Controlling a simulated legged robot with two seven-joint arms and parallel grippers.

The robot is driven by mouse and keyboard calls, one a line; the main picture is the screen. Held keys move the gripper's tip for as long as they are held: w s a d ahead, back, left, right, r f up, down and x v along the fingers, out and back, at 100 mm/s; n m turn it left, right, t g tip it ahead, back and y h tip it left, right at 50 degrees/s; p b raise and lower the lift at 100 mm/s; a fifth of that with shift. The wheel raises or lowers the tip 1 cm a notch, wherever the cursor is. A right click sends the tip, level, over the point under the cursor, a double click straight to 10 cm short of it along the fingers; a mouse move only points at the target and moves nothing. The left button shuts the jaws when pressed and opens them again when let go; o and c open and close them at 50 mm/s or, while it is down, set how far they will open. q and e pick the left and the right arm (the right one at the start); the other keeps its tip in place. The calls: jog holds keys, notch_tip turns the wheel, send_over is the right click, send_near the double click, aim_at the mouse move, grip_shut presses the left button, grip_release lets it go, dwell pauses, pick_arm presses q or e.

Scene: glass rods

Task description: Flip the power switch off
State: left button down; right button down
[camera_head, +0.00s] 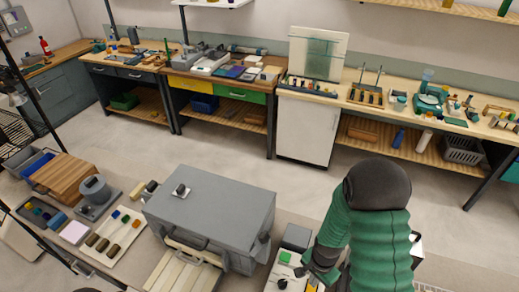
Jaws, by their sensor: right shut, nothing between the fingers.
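My right arm, green with a dark rounded joint, comes down at the lower right. Its dark gripper (319,264) is at the bottom edge, shut and empty, beside a pale panel (271,284). The panel carries a green button (285,257) and a black knob (283,283); part of it is cut off by the frame and part is behind my arm. I cannot tell whether the gripper touches it. Which of these is the power switch is not clear. My left gripper is not seen.
The grey box (225,215) stands left of my right arm, with a slatted wooden piece (183,270) before it.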

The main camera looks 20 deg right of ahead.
jog(key=a+n+b, duration=0.2)
jog(key=b, duration=0.2)
jog(key=w+a+f+n+t+b, duration=0.1)
jog(key=n+b, duration=0.2)
jog(key=b, duration=0.1)
jog(key=a+f+n+b, duration=0.1)
jog(key=a+n+b, duration=0.1)
jog(key=b, duration=0.2)
jog(key=shift+w+a+n+t, duration=0.3)
jog(key=shift+w+a+n, duration=0.05)
jog(key=shift+n, duration=0.05)
jog(key=s+a+n+t+b, duration=0.1)
jog(key=s+a+n+b, duration=0.1)
jog(key=a+n+b, duration=0.3)
notch_tip(320, 180, up, 8)
jog(key=r+m+g+p, duration=0.1)
jog(key=m+g+p, duration=0.2)
jog(key=m+p, duration=0.35)
send_over(311, 289)
jog(key=w+d, duration=0.2)
jog(key=shift+m, duration=0.35)
notch_tip(311, 289, down, 14)
jog(key=shift+w+f, duration=0.1)
jog(key=shift+a+r+p, duration=0.1)
jog(key=shift+r+p, duration=0.7)
jog(key=shift+r, duration=0.1)
